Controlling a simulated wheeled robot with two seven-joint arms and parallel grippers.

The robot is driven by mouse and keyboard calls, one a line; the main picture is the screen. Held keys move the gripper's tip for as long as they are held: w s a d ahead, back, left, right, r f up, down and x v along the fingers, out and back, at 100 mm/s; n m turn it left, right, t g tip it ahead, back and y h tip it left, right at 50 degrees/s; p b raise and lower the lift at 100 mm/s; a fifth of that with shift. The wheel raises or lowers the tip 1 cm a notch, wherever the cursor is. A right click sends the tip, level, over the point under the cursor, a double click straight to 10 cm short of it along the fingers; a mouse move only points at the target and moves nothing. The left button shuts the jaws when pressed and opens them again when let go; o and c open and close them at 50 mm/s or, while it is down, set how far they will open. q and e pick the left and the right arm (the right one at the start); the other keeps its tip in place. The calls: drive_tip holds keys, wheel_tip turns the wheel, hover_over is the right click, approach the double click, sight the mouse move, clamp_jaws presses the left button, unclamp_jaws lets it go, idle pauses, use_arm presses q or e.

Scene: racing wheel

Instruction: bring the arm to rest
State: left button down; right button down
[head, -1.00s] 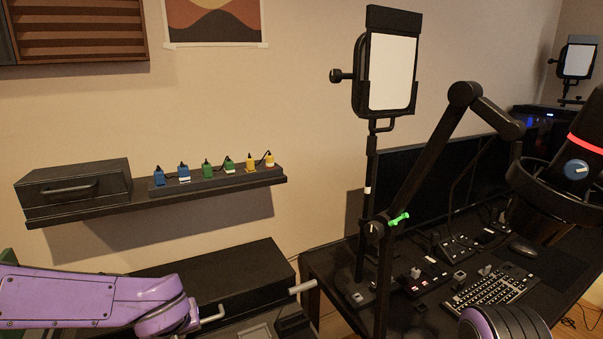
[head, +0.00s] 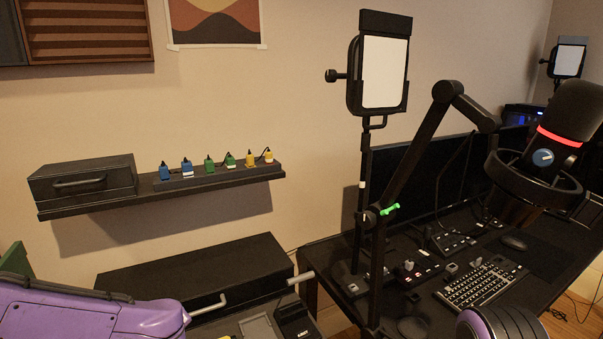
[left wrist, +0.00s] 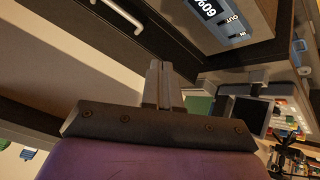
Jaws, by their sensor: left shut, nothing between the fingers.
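My purple left arm (head: 90,312) comes in at the lower left of the head view, in front of a dark drawer box (head: 200,270). Its gripper is out of sight there. In the left wrist view my left gripper (left wrist: 164,72) is shut, its two grey fingers together with nothing between them. A pale handle (left wrist: 126,14) and a panel with a blue display (left wrist: 216,14) lie beyond the fingertips. A purple and black rounded part of my right arm (head: 500,324) shows at the bottom right. My right gripper is not in view.
A wall shelf (head: 110,205) carries a black case (head: 82,180) and a power strip with several coloured plugs. At the right, a desk holds a keyboard (head: 480,286), a monitor, a light panel (head: 384,72) on a stand, and a microphone (head: 572,118) on a boom.

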use_arm(q)
drive_tip(key=s+a+f+m+b, duration=0.1)
drive_tip(key=s+f, duration=0.7)
drive_tip(key=f, duration=0.4)
drive_tip(key=s+a+f+m, duration=0.1)
drive_tip(key=s+f, duration=0.6)
drive_tip(key=f, duration=0.5)
drive_tip(key=s+f+m+g, duration=0.1)
drive_tip(key=s+f+g, duration=0.1)
drive_tip(key=s, duration=0.5)
drive_tip(key=s+f+m+g, duration=0.1)
drive_tip(key=s+f, duration=0.3)
drive_tip(key=s, duration=0.2)
drive_tip(key=shift+s+a+f+m+g+h, duration=0.15)
drive_tip(key=shift+s+a+m+g+h, duration=0.15)
drive_tip(key=shift+s+g+h, duration=0.1)
